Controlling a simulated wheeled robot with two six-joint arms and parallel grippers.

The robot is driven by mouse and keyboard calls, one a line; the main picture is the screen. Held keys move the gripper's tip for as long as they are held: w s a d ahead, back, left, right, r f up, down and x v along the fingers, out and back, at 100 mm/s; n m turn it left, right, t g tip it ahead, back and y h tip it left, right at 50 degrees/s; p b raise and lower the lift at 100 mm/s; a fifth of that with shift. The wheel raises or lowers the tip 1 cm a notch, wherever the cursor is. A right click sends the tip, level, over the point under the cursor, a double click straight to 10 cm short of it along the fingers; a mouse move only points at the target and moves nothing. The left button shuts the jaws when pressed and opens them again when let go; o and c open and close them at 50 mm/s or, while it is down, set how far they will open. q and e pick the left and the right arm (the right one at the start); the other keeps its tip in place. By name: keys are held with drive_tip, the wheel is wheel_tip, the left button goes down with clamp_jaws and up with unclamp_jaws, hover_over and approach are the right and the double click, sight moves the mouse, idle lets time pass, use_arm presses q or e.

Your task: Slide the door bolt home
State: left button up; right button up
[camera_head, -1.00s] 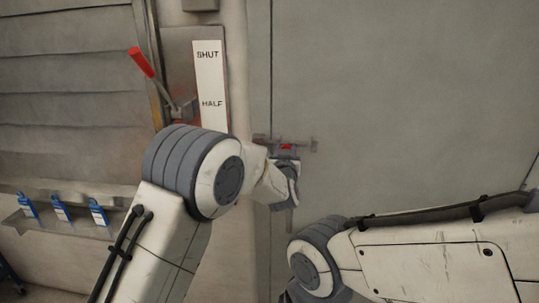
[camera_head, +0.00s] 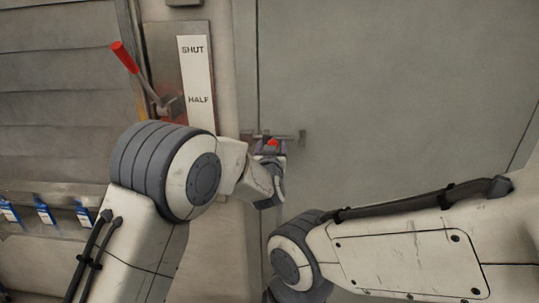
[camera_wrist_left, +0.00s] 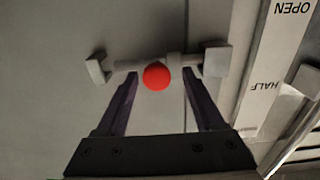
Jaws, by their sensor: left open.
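The door bolt (camera_head: 290,136) is a grey horizontal bar in brackets on the grey door, beside the door's seam. It has a red round knob (camera_head: 272,143). My left gripper (camera_wrist_left: 158,76) is open in front of the bolt. In the left wrist view the red knob (camera_wrist_left: 156,77) appears between its two dark fingertips, one on each side, with no clear contact. I cannot tell how deep the fingers reach. The bolt's bar (camera_wrist_left: 130,66) runs across just beyond the fingertips; an end bracket (camera_wrist_left: 217,60) lies past the seam. My right gripper is out of view.
A lever with a red handle (camera_head: 125,57) stands on a wall plate left of the door, beside a white label strip (camera_head: 196,80) reading SHUT and HALF. Blue tags (camera_head: 45,212) hang on a ledge at the lower left. The door right of the bolt is clear.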

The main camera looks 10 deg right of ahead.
use_arm(q)
drive_tip(key=s+a+b, duration=0.1)
drive_tip(key=s+b, duration=0.2)
drive_tip(key=s, duration=0.6)
drive_tip(key=shift+a, duration=0.3)
drive_tip(key=s+a+f+g, duration=0.3)
drive_tip(key=a+f+g, duration=0.1)
drive_tip(key=a+f, duration=0.25)
drive_tip(key=s+a+f+g, duration=0.4)
drive_tip(key=a+f, duration=0.2)
drive_tip(key=a, duration=0.1)
drive_tip(key=s+a+f+n+g+y, duration=0.1)
drive_tip(key=s+a+f+g, duration=0.4)
drive_tip(key=s, duration=0.4)
drive_tip(key=s+a+f+n+g+y, duration=0.1)
drive_tip(key=s+a+f+g+y, duration=0.15)
drive_tip(key=s+a, duration=0.55)
drive_tip(key=s+d+r+m+g+h, duration=0.1)
drive_tip(key=s+d+r+m, duration=0.1)
drive_tip(key=s+d, duration=0.5)
drive_tip(key=s+d+r+m+g, duration=0.1)
drive_tip(key=s+d+r+m, duration=0.2)
drive_tip(key=s+d+m, duration=0.2)
drive_tip(key=s+d, duration=0.2)
drive_tip(key=shift+s+d+r+m+h, duration=0.2)
drive_tip(key=shift+d+m+h, duration=0.1)
drive_tip(key=shift+d+h, duration=0.05)
